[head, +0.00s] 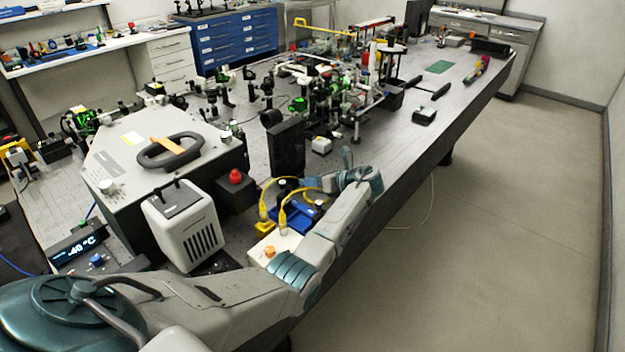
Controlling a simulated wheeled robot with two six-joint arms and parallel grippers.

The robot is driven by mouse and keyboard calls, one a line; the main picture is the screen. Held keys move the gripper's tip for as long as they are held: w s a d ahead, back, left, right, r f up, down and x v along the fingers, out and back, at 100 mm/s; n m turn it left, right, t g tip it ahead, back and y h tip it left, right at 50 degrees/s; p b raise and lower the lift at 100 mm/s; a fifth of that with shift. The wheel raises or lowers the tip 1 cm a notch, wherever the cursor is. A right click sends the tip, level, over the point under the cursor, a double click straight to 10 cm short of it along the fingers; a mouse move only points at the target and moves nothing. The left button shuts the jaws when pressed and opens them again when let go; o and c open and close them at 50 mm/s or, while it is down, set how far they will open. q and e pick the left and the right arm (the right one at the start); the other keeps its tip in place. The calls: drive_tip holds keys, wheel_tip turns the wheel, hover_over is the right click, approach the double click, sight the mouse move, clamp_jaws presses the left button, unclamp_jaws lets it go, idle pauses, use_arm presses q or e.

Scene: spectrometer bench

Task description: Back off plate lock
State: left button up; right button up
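My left arm reaches in from the lower left, and its gripper (338,174) is at the right side of the bench, over the near edge. It is small and seen from behind, so its finger opening is unclear. Just left of it is a blue mount (293,217) with yellow cables (283,212) looping over it and dark parts at its back. I cannot pick out a plate lock with certainty; it may be small or hidden by the cables and my arm. My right gripper is not in view.
A white box with an orange knob (270,252), a vented white unit (196,236), a red button box (236,190) and a tall black panel (287,147) crowd the bench around the mount. Optics fill the bench behind. The floor (480,240) at the right is clear.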

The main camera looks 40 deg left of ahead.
use_arm(q)
clamp_jaws()
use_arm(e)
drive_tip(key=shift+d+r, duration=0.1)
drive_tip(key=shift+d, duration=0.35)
use_arm(q)
drive_tip(key=shift+s+a+r+n+t+p, duration=0.15)
drive_tip(key=shift+n+t+p, duration=0.15)
drive_tip(key=shift+p, duration=0.4)
drive_tip(key=shift+n+t+p, duration=0.5)
drive_tip(key=shift+n+p, duration=0.1)
drive_tip(key=shift+p, duration=0.4)
drive_tip(key=shift+s+n+t+p, duration=0.15)
drive_tip(key=shift+n+t+p, duration=0.2)
drive_tip(key=shift+n, duration=0.25)
drive_tip(key=shift+s+n+t, duration=0.1)
drive_tip(key=shift+n+t, duration=0.35)
drive_tip(key=shift+n, duration=0.15)
drive_tip(key=shift+p, duration=0.3)
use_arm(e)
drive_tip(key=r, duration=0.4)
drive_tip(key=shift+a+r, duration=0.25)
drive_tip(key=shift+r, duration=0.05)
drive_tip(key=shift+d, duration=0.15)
